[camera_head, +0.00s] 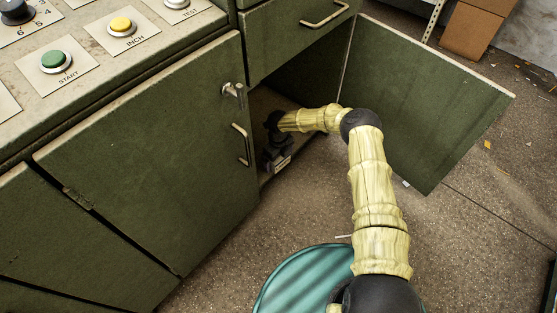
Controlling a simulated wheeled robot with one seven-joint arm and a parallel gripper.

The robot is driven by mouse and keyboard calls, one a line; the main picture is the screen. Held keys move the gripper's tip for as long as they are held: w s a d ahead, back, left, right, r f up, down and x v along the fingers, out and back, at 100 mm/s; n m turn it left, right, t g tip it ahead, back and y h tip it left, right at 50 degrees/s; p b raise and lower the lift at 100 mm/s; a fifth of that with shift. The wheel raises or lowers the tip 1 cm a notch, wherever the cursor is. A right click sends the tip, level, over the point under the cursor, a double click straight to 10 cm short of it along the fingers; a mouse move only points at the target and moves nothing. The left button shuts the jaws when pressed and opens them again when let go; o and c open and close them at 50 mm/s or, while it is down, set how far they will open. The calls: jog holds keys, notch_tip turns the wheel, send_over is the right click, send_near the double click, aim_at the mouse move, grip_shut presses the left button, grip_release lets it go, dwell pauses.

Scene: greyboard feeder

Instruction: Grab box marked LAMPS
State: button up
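My gripper (274,155) is dark and reaches into the shadowed opening of the green cabinet (310,75). A small dark shape with a pale label-like patch (283,163) shows at its lower end. I cannot tell whether this is a box or part of my gripper, and no lettering can be read. No box marked LAMPS can be made out in this view. My forearm and the deep shade hide much of the compartment. The finger opening cannot be seen.
The right cabinet door (425,110) stands wide open beside my arm. The left door (150,165), with a handle (241,145) and latch (233,93), borders the opening. A drawer (295,35) is above. A cardboard box (478,28) stands far right. Floor (460,225) is mostly clear.

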jog(key=c, duration=1)
jog(key=shift+r, duration=0.1)
notch_tip(320, 180, up, 10)
jog(key=p, duration=0.6)
